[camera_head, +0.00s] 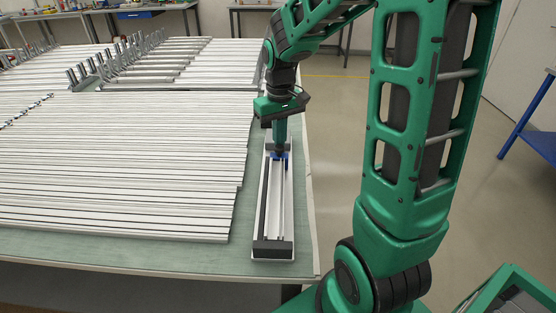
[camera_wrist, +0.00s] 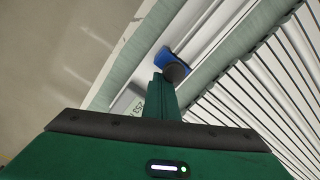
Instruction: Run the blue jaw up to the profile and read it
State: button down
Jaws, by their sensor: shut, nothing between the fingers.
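A long, narrow measuring fixture (camera_head: 272,249) with dark ends lies along the right side of the table. The blue jaw (camera_head: 286,156) sits near its far end and also shows in the wrist view (camera_wrist: 180,56), with a dark round knob (camera_wrist: 177,72) on it. A pale bar (camera_head: 281,205), perhaps the profile, lies lengthwise in the fixture on the near side of the jaw. My gripper (camera_head: 279,148) points down at the blue jaw, shut and empty. In the wrist view its tip (camera_wrist: 164,80) is right beside the knob; I cannot tell whether they touch. Digits (camera_wrist: 136,107) show partly behind my gripper, not fully readable.
Many pale profiles (camera_head: 120,150) lie in rows on the green table (camera_head: 200,256) left of the fixture. Upright metal pieces (camera_head: 120,57) stand farther back. A blue stand (camera_head: 527,125) is at the far right. Open floor (camera_head: 335,150) lies right of the table.

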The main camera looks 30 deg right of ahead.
jog(key=shift+w+d, duration=0.25)
jog(key=shift+w, duration=0.1)
notch_tip(320, 180, up, 7)
dwell(0.7)
dwell(0.5)
jog(key=s+d+f+m, duration=0.1)
jog(key=s+d+m, duration=0.1)
jog(key=s, duration=1.1)
jog(key=s+d+f+m, duration=0.1)
jog(key=s+f+m, duration=0.1)
jog(key=s, duration=1.1)
jog(key=shift+d+m, duration=0.4)
jog(key=shift+m, duration=0.4)
jog(key=shift+w+f, duration=0.15)
jog(key=shift+w, duration=0.05)
